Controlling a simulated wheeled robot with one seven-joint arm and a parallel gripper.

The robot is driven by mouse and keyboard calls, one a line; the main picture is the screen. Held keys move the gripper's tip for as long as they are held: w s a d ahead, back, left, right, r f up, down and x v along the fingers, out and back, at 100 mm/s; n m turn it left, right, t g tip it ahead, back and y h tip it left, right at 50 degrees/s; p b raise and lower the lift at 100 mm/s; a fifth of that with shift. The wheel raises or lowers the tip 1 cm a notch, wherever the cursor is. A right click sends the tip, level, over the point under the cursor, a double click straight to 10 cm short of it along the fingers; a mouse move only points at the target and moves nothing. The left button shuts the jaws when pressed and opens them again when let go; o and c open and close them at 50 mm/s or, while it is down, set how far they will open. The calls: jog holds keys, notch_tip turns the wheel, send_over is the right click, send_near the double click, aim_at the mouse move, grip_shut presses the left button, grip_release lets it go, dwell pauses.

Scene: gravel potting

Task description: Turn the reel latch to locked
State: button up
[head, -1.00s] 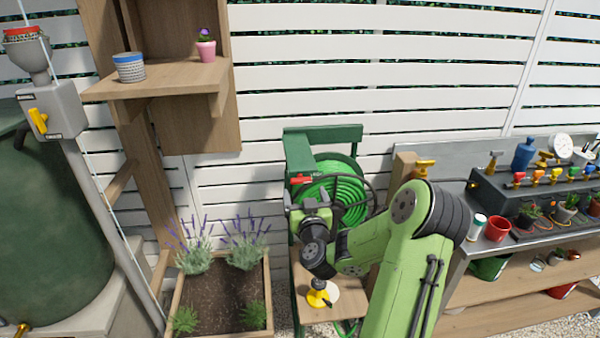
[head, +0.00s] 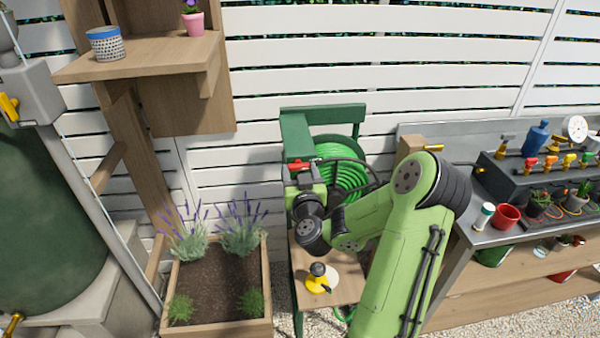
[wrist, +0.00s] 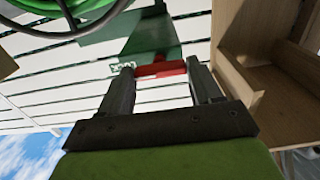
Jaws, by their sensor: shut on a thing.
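The red reel latch (head: 300,165) sits on the green reel frame (head: 297,135), left of the coiled green hose. In the wrist view the latch (wrist: 160,69) lies crosswise between my two fingertips, beside a small label whose text I cannot read. My gripper (wrist: 160,72) is shut on the latch. In the head view my gripper (head: 303,175) is just below and against the latch, and my wrist hides part of the reel. I cannot tell the latch's exact angle relative to its locked mark.
The hose reel (head: 342,165) and its dark wheel are close on the right. A yellow-based tool (head: 318,282) stands on the wooden shelf below. A planter (head: 218,328) with lavender is at left. A metal bench (head: 480,230) is at right.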

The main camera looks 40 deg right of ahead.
jog(key=shift+m, duration=0.3)
jog(key=m, duration=0.3)
jog(key=shift+m, duration=0.4)
jog(key=m, duration=0.4)
jog(key=shift+b, duration=0.35)
jog(key=m, duration=0.5)
jog(key=shift+m, duration=2.3)
jog(key=o, duration=1.1)
jog(key=shift+c, duration=0.2)
jog(key=shift+f, duration=0.1)
